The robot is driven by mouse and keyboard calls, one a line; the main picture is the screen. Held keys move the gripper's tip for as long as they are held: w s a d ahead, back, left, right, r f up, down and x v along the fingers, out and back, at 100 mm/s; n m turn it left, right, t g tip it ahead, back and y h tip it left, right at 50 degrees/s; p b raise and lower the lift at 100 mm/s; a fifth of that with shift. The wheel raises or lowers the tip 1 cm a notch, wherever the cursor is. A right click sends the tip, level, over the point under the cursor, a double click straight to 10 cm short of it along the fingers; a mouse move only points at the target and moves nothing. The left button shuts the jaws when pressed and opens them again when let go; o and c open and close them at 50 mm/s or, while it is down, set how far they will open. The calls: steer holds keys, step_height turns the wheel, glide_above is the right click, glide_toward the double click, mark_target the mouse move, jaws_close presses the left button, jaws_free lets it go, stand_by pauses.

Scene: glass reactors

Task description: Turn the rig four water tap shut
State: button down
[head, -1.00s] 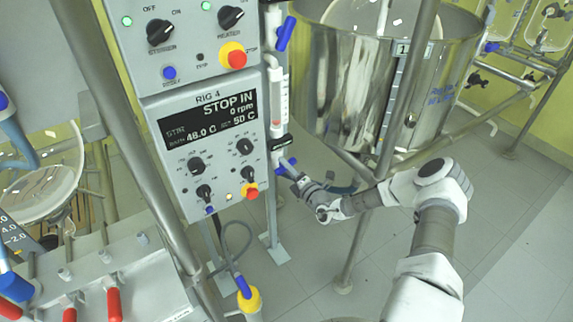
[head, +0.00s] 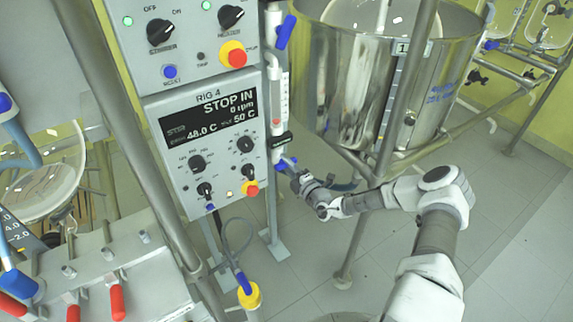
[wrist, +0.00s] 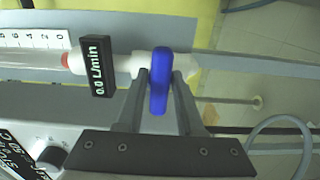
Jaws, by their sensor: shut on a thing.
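The rig four water tap has a blue handle (wrist: 159,90) on a white pipe fitting (wrist: 132,67). In the wrist view the handle lies crosswise to the pipe. My gripper (wrist: 161,76) is shut on the handle, with one grey finger on each side. A black flow display (wrist: 95,66) beside the tap reads 0.0 L/min. In the head view my gripper (head: 290,166) is at the tap, low on the right side of the rig four panel (head: 209,130). The handle (head: 281,164) is partly hidden there.
A steel vessel (head: 345,85) stands behind my arm, with metal frame poles around it. Red-handled valves (head: 117,302) are at the lower left. Floor to the right is clear.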

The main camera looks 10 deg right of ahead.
steer(key=c, duration=0.7)
jaws_free()
steer(key=shift+s, duration=0.1)
steer(key=p+v, duration=0.2)
steer(key=v, duration=1.5)
steer(key=shift+s+p, duration=0.15)
steer(key=shift+p, duration=0.2)
